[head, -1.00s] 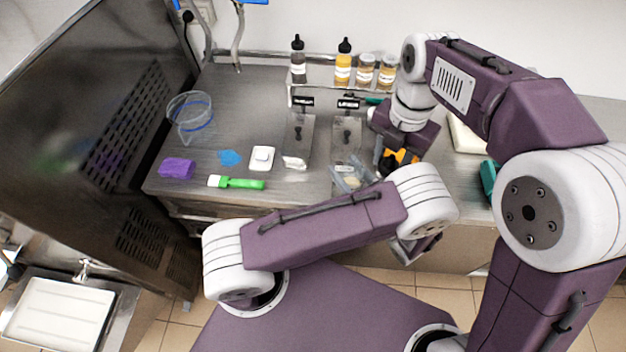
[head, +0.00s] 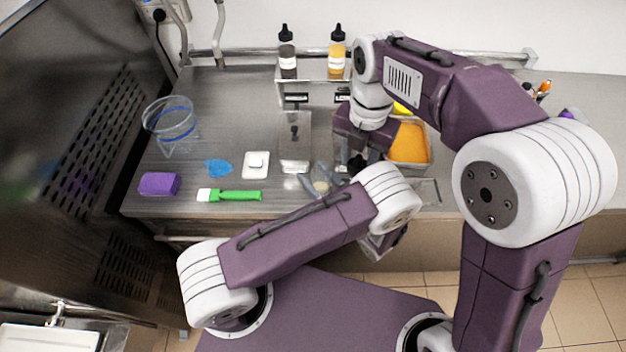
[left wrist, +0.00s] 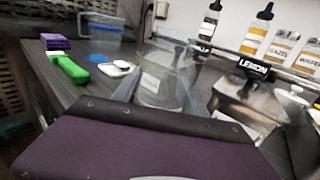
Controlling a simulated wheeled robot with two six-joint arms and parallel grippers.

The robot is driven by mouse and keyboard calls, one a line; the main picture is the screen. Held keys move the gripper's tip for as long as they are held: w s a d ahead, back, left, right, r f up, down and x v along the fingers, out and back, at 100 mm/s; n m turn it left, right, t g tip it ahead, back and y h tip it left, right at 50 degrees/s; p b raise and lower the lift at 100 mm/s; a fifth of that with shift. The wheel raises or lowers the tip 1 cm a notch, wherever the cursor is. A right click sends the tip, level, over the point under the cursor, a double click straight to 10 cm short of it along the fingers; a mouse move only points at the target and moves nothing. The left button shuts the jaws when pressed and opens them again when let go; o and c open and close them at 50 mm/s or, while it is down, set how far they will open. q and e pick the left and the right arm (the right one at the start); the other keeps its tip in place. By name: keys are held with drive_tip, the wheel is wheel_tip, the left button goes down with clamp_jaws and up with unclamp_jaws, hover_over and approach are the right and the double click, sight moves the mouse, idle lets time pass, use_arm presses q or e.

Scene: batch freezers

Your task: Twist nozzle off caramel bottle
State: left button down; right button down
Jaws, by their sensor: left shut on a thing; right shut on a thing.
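Two squeeze bottles with black nozzles stand on the back rack: a dark bottle (head: 288,66) and a yellow bottle (head: 337,66). I cannot read which is caramel.
A green-handled brush (head: 232,196), purple sponge (head: 160,184), blue cloth (head: 217,168) and white scale (head: 256,165) lie left. A clear tub (head: 170,120) stands behind them. An orange-filled tray (head: 409,143) is right. Jars (left wrist: 280,48) and a LEMON holder (left wrist: 255,68) show in the wrist view.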

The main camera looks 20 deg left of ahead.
use_arm(q)
drive_tip(key=shift+w+a+r, duration=0.1)
drive_tip(key=shift+a, duration=0.05)
use_arm(e)
drive_tip(key=shift+a+r, duration=0.1)
drive_tip(key=shift+a, duration=0.1)
use_arm(q)
drive_tip(key=shift+a, duration=0.2)
use_arm(e)
drive_tip(key=shift+w+a, duration=0.1)
drive_tip(key=shift+a, duration=0.1)
use_arm(q)
drive_tip(key=shift+a+f, duration=0.1)
drive_tip(key=shift+f, duration=0.1)
use_arm(e)
drive_tip(key=shift+a, duration=0.1)
use_arm(q)
drive_tip(key=c, duration=0.8)
unclamp_jaws()
drive_tip(key=shift+c, duration=0.2)
drive_tip(key=shift+o, duration=1.1)
drive_tip(key=shift+d, duration=0.25)
use_arm(e)
drive_tip(key=shift+d, duration=0.3)
use_arm(q)
drive_tip(key=shift+a, duration=0.1)
use_arm(e)
drive_tip(key=shift+a, duration=0.1)
